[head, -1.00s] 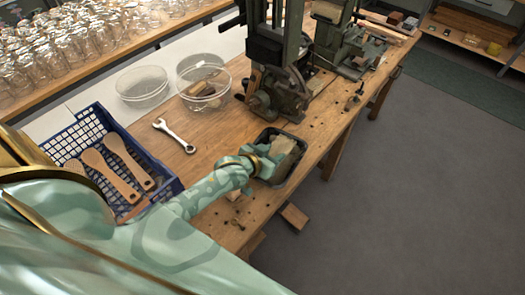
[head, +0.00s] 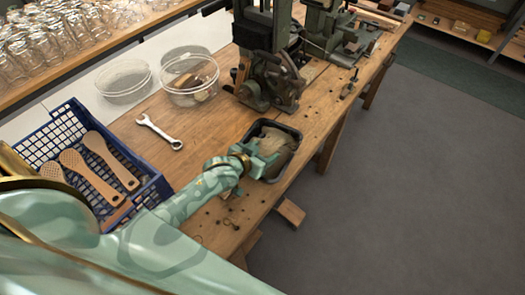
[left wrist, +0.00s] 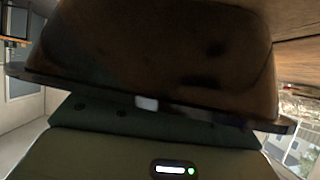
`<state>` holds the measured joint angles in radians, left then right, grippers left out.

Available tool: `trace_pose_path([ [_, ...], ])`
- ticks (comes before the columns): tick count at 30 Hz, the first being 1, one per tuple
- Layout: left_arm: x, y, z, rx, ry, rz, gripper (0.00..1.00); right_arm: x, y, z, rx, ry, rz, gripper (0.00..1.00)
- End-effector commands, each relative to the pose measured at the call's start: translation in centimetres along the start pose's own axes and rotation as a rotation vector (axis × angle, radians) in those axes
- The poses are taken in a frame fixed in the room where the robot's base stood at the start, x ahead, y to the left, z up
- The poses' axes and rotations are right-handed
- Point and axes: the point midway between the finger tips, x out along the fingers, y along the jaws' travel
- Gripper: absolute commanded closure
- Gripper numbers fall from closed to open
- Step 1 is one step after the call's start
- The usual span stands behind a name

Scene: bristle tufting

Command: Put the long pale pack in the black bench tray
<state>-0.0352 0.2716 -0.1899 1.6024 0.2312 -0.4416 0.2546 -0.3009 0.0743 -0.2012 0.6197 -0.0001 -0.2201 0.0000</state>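The long pale pack (head: 281,140) shows in the head view within the outline of the black bench tray (head: 292,167), at the bench's front edge. It looks low in the tray, but my gripper covers part of it. My left gripper (head: 267,158) is at the tray's near left side, its fingers against or beside the pack. Whether they still grip it cannot be made out. In the left wrist view, a dark rimmed body, apparently the tray (left wrist: 160,60), fills the upper part close to the camera; the pack and fingertips are hidden there. My right gripper is not in view.
A blue crate (head: 158,190) with wooden brushes stands left of my arm. A wrench (head: 158,131) lies on the bench. Clear round containers (head: 190,98) stand behind it. A dark green machine (head: 268,85) stands just beyond the tray. Open floor lies to the right.

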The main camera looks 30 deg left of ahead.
Motion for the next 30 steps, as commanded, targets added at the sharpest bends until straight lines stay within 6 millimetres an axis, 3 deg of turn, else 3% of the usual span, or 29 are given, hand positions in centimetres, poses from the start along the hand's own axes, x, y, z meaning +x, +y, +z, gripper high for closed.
trace_pose_path([
  [10, -0.8, 0.0, -0.3, -0.001, 0.000, 0.000, 0.40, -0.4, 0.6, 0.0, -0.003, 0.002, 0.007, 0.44],
  [22, -9.6, 0.0, -0.5, 0.000, 0.000, 0.000, 0.40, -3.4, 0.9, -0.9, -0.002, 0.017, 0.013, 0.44],
  [30, -12.1, 0.0, -0.3, -0.001, 0.000, 0.000, 0.40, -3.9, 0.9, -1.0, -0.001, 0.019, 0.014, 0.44],
])
